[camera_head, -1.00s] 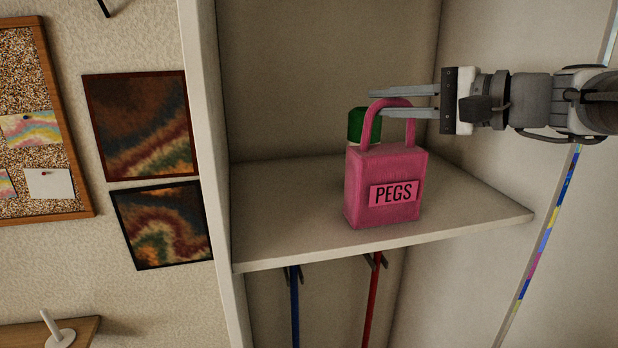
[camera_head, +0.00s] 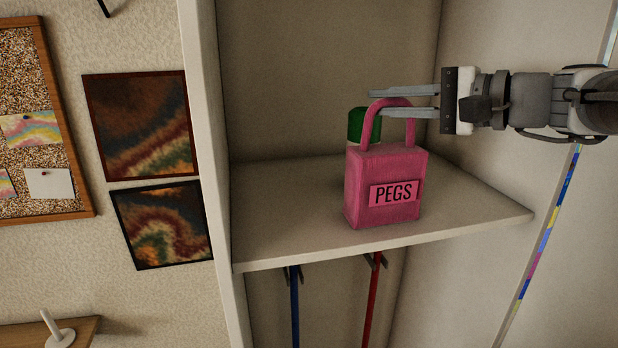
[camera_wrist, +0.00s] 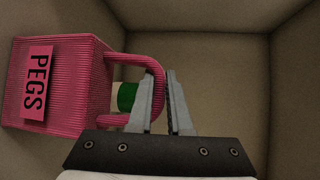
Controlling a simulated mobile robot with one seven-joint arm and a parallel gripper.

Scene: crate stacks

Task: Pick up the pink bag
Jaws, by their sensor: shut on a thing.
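The pink bag (camera_head: 385,185) stands upright on the shelf, with a "PEGS" label on its front and a loop handle on top. In the wrist view the bag (camera_wrist: 75,75) shows at the left, lying sideways in the picture. My gripper (camera_head: 372,102) reaches in from the right at handle height. In the wrist view my gripper (camera_wrist: 160,75) is shut on the top of the handle, with one finger passing through the loop and the other on its outer side.
A green-topped container (camera_head: 364,126) stands close behind the bag; its green part also shows through the handle in the wrist view (camera_wrist: 126,97). The shelf (camera_head: 280,225) has side walls and a back wall. Blue and red poles (camera_head: 372,300) hang below. Free shelf lies left of the bag.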

